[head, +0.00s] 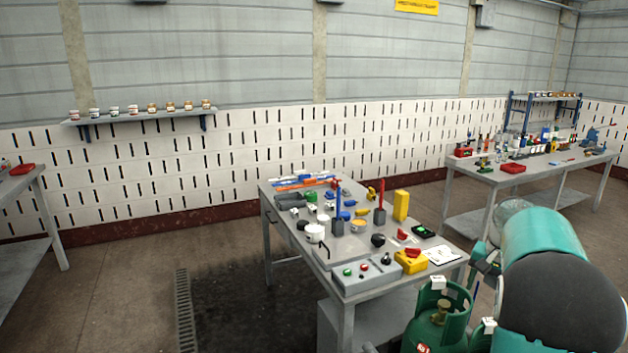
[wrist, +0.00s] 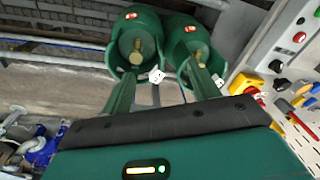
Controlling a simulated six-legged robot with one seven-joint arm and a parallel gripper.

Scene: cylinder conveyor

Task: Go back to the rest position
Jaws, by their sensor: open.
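My gripper (wrist: 161,76) shows in the wrist view as two green fingers reaching up from a dark bar. The fingers stand apart, and I see nothing held between them. Two green gas cylinders (wrist: 147,28) with brass valves and white tags lie beyond the fingertips; I cannot tell whether anything touches. In the head view one green cylinder (head: 436,327) stands at the bottom, right of the workbench, with a second partly behind my teal arm. My arm fills the lower right there and hides much of that area.
A grey workbench (head: 297,263) crowded with tools and a button box (head: 366,278) stands in the middle. Another loaded bench (head: 530,172) is at the right back, and a bench edge at far left. A wall shelf (head: 140,116) holds jars. Floor at lower left is clear, with a drain grate (head: 185,310).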

